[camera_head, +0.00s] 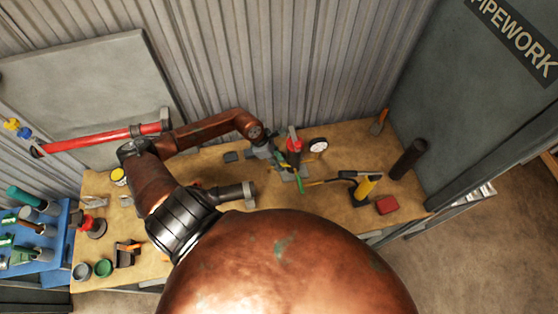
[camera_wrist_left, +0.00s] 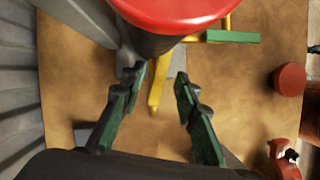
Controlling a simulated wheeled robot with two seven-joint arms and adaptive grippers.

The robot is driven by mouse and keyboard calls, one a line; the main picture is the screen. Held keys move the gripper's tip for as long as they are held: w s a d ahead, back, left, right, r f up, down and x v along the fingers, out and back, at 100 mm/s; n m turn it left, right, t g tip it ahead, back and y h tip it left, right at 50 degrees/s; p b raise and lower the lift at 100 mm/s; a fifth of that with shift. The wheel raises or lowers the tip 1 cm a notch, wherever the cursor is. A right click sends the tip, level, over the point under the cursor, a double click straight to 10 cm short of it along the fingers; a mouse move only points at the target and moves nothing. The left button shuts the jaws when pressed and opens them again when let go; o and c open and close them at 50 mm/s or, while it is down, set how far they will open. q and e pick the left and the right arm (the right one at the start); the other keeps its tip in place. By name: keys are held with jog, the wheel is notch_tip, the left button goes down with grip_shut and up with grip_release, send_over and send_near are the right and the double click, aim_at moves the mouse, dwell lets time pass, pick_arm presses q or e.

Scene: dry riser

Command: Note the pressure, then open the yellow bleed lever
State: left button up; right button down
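My left gripper (camera_head: 276,155) is over the back of the bench, beside a red-topped fitting (camera_head: 294,145). In the left wrist view my gripper (camera_wrist_left: 155,95) is open, with its dark, green-padded fingers apart. A yellow lever (camera_wrist_left: 157,88) shows between and beyond the fingers; I cannot tell whether either finger touches it. The red top (camera_wrist_left: 178,12) fills the upper edge of that view, with a yellow bar and green piece (camera_wrist_left: 232,37) beside it. A round white-faced gauge (camera_head: 318,145) stands right of the fitting; its reading is too small to make out. My right gripper is not in view.
A blue rack (camera_head: 50,240) is at left. A corrugated wall (camera_head: 290,60) stands close behind.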

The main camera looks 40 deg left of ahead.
pick_arm(q)
grip_shut()
dwell(0.3)
dwell(0.4)
